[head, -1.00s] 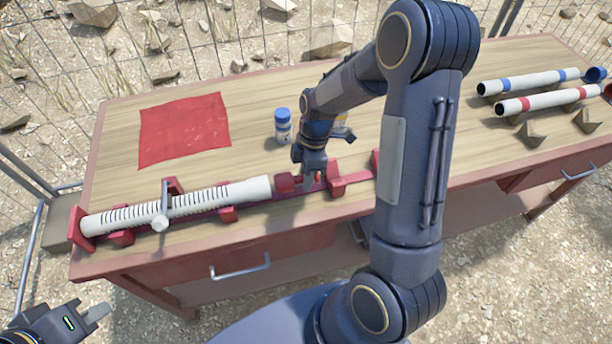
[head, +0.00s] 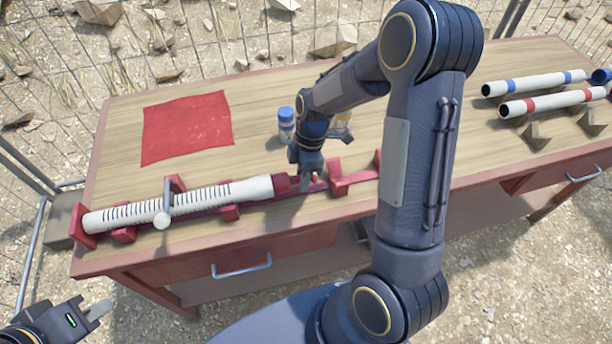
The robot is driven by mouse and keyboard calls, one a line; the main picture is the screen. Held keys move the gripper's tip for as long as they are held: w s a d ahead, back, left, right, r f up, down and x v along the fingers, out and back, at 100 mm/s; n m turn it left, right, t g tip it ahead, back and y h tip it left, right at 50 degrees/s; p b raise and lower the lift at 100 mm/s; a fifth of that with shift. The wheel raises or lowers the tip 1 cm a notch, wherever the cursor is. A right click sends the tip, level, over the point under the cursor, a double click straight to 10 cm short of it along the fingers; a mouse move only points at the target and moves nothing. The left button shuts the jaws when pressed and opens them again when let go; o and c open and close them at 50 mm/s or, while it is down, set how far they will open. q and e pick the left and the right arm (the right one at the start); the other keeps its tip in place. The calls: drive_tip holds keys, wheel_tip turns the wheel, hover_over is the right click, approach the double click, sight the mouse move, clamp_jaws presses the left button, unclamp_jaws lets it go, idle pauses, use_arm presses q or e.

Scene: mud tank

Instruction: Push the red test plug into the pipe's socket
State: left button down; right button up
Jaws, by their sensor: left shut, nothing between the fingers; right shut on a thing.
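The white slotted pipe (head: 215,196) lies along a red cradle (head: 82,226) at the front left of the table, with a clamp (head: 162,219) across it. Its right end, the socket end (head: 262,187), faces my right gripper. The red test plug (head: 282,184) is at that end, touching or partly inside the socket; how deep it sits I cannot tell. My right gripper (head: 306,184) is shut on the plug's right part, which the fingers partly hide. My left gripper (head: 100,310) is shut and empty, off the table at the lower left.
A red cloth (head: 187,127) lies at the back left. A blue-capped bottle (head: 286,124) and a yellow-labelled one (head: 343,122) stand behind my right wrist. Two banded pipes (head: 545,82) lie at the right on wooden wedges (head: 533,134). A red cradle block (head: 340,180) stands right of my gripper.

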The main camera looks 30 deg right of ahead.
sight(288, 181)
drive_tip(key=shift+w+a, duration=0.25)
drive_tip(key=shift+a, duration=0.7)
drive_tip(key=shift+w+a, duration=0.2)
drive_tip(key=shift+a, duration=0.75)
drive_tip(key=o, duration=0.9)
drive_tip(key=v, duration=0.8)
drive_tip(key=shift+b, duration=0.35)
drive_tip(key=s+r+m+t, duration=0.2)
drive_tip(key=s+r+m, duration=0.1)
drive_tip(key=s+m, duration=0.2)
drive_tip(key=s+r+m+t, duration=0.2)
drive_tip(key=s+r+m, duration=0.1)
drive_tip(key=s+m, duration=0.3)
drive_tip(key=s+r+m+t+y, duration=0.1)
drive_tip(key=s+r+m+t, duration=0.2)
drive_tip(key=s+m, duration=0.2)
drive_tip(key=shift+s+m, duration=0.4)
drive_tip(key=shift+s, duration=1.4)
